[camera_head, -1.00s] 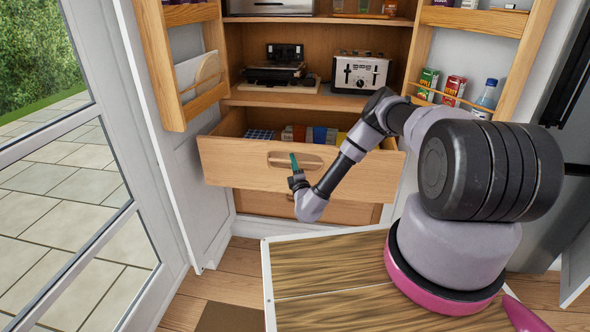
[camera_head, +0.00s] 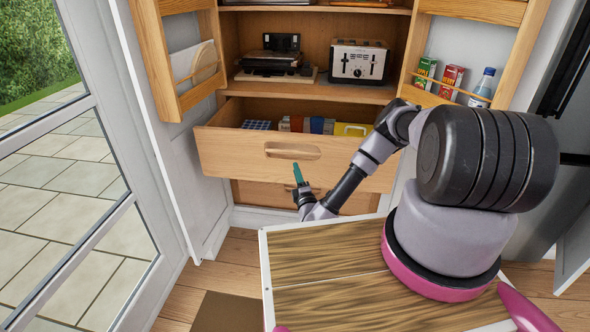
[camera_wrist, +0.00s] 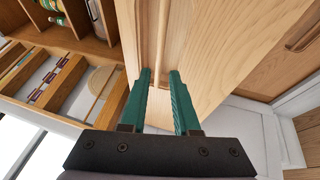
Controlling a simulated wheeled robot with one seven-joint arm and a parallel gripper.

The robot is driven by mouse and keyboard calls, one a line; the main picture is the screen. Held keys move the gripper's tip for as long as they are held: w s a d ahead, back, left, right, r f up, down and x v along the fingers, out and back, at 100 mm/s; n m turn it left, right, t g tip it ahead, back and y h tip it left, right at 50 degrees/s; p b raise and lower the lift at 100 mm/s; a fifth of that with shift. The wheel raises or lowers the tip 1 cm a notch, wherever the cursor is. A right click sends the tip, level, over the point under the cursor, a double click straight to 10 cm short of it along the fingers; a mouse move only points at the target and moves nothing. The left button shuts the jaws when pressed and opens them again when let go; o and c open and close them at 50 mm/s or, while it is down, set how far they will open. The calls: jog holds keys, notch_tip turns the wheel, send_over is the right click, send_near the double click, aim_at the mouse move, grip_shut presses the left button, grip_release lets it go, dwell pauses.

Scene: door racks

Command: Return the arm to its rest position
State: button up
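My gripper (camera_head: 298,172) has green fingers and shows just below the handle of the drawer (camera_head: 215,155) in the head view. In the wrist view my gripper (camera_wrist: 160,85) has its two green fingers apart, with nothing held between them. Pale wood of the furniture shows beyond the gap. My arm is bent, its forearm reaching down and left in front of the drawers. The upper drawer is pulled out, with its handle (camera_head: 292,151) facing me.
The open drawer holds a yellow item (camera_head: 352,129) and other packages. A toaster (camera_head: 357,62) and a dark appliance (camera_head: 275,58) stand on the shelf above. Racked cabinet doors stand open on both sides. A glazed door (camera_head: 70,170) is at left.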

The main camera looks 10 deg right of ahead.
jog(key=a+r+n+g+y, duration=0.3)
jog(key=r+n+g+y, duration=0.1)
jog(key=r+n+y, duration=0.4)
jog(key=s+a+r+n+g+y, duration=0.1)
jog(key=a+r+n+g+y, duration=0.25)
jog(key=r+n+y, duration=0.5)
jog(key=a+r+n+g+y, duration=0.2)
jog(key=r+n+g+y, duration=0.3)
jog(key=r, duration=0.6)
jog(key=s+a+r+n+g+h, duration=0.2)
jog(key=s+r+n+g, duration=0.6)
jog(key=n, duration=0.3)
jog(key=s+d+r+n+g+h, duration=0.45)
jog(key=s+r+n+h, duration=0.25)
jog(key=s+n+h, duration=0.4)
jog(key=s+d+r+n+t+h, duration=0.2)
jog(key=s+d+r+t+h, duration=0.2)
jog(key=d, duration=0.4)
jog(key=s+d+r+n+t+h, duration=0.2)
jog(key=s+d+r+t+h, duration=0.2)
jog(key=d+r+t, duration=0.2)
jog(key=shift+s+d+r+t, duration=0.3)
jog(key=shift+d+t, duration=0.6)
jog(key=shift+d, duration=0.35)
